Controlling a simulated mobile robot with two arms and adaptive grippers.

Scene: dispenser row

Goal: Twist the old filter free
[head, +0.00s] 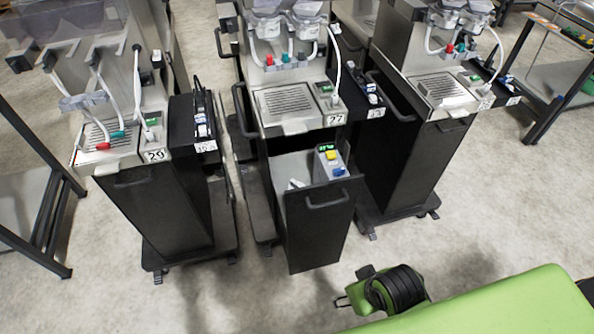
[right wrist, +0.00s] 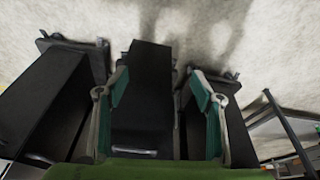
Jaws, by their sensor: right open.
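The middle dispenser (head: 290,105), labelled 27, has its black front drawer (head: 318,225) pulled out. Inside it, at the right, is a grey panel with a small green display (head: 326,147), a yellow part (head: 331,155) and a blue part (head: 339,171). A small white piece (head: 296,184) is in the drawer at the left. I cannot tell which part is the old filter. My right gripper (right wrist: 158,76) is open and empty in the right wrist view. Its green-padded fingers are spread, with a black cabinet front (right wrist: 150,100) beyond them. My left gripper is out of view.
A dispenser labelled 29 (head: 150,110) stands at the left and another (head: 425,90) at the right. Both are on black wheeled bases. Metal-framed tables stand at the left edge (head: 30,205) and upper right (head: 548,75). The floor (head: 470,205) at the right is clear.

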